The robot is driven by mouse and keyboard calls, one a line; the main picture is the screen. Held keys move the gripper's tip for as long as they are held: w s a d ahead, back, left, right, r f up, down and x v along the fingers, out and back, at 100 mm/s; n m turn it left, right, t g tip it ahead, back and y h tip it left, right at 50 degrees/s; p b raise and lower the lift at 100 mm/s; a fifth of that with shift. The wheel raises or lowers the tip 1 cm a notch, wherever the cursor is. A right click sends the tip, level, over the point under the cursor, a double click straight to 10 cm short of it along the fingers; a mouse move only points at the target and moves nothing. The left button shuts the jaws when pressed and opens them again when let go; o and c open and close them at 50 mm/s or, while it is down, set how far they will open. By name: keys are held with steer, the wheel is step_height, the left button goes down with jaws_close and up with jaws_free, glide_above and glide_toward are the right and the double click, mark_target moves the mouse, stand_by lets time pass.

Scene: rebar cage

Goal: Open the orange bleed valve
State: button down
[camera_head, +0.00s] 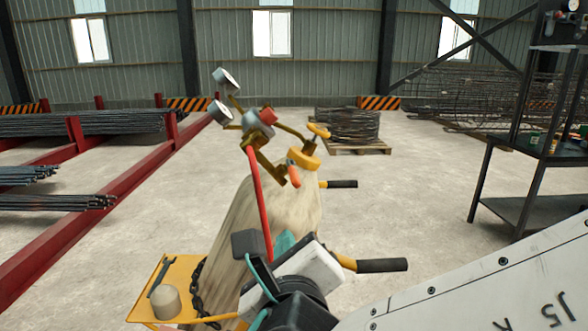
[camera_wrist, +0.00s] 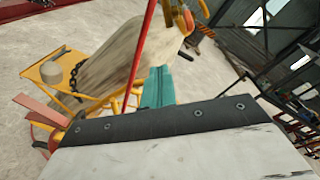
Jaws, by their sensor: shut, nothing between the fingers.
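A small orange part (camera_head: 294,176), which looks like the bleed valve, hangs on the yellow fitting below the cylinder's yellow valve (camera_head: 305,157). A regulator (camera_head: 258,120) with two round gauges and a red knob is joined to it. A red hose (camera_head: 260,205) drops from the regulator, in front of the tan cylinder (camera_head: 245,225). My gripper (camera_head: 285,242), with teal fingers, is shut and empty. It is low in front of the cylinder, below the orange part and apart from it. In the wrist view the teal fingers (camera_wrist: 158,88) are close to the red hose (camera_wrist: 143,45).
The cylinder stands on a yellow cart (camera_head: 150,300) with a chain and black-gripped handles (camera_head: 380,265). A wrench and a tan cap lie on its tray. A dark metal shelf (camera_head: 530,205) stands right. Red rebar racks (camera_head: 100,205) are left. The floor right of the cart is clear.

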steer(key=w+d+r+m+g+h, duration=0.2)
steer(key=w+r+m+h, duration=0.35)
steer(key=m, duration=0.35)
step_height(320, 180, up, 16)
steer(key=m+g+y, duration=0.4)
steer(key=m+g, duration=0.9)
steer(key=m, duration=0.3)
glide_above(292, 172)
steer(key=s+a, duration=0.2)
steer(key=s, duration=0.1)
step_height(292, 172, down, 13)
steer(key=w+d, duration=0.1)
steer(key=w, duration=0.1)
steer(key=shift+w+d+r, duration=0.15)
